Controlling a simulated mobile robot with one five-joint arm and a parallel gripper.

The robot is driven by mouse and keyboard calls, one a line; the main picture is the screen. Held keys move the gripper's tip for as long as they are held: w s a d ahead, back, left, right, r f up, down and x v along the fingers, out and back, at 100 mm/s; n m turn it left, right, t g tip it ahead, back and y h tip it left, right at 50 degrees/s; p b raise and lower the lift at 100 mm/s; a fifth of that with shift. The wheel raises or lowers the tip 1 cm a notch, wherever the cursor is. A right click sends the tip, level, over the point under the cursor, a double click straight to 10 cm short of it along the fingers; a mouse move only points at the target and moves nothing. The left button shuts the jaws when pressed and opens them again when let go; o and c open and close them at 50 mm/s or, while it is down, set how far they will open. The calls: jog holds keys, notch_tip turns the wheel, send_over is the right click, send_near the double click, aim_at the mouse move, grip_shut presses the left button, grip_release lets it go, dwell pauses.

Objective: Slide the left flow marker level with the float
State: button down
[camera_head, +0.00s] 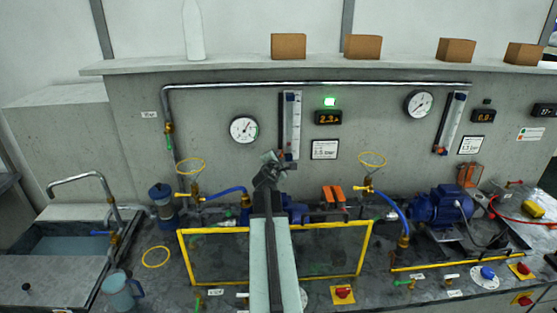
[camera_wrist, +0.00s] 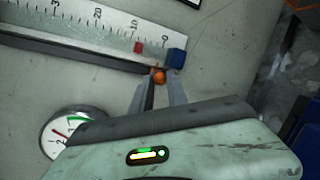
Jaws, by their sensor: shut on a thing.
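The left flow meter (camera_head: 290,120) is a tall scaled tube on the grey wall. In the wrist view its scale (camera_wrist: 85,30) runs sideways, with 0 at the right end beside a blue end block (camera_wrist: 176,58). The small red float (camera_wrist: 138,47) sits near the 10 mark. The orange marker (camera_wrist: 159,77) is at the meter's edge, nearer the zero end than the float, so not level with it. My gripper (camera_wrist: 161,84) is shut on the marker. In the head view my gripper (camera_head: 272,160) is at the meter's foot, where the arm partly hides things.
A round gauge (camera_head: 243,130) hangs left of the meter and a lit display (camera_head: 328,117) right of it. A second flow meter (camera_head: 450,122) is farther right. A yellow frame (camera_head: 185,262), pipes and a blue pump (camera_head: 440,206) stand below on the bench.

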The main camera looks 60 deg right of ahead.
notch_tip(320, 180, up, 4)
jog(key=p, duration=0.3)
jog(key=shift+s, duration=0.15)
jog(key=c, duration=1.3)
grip_release()
jog(key=shift+d, duration=0.1)
jog(key=p+v, duration=0.2)
jog(key=v, duration=0.6)
jog(key=shift+r, duration=0.1)
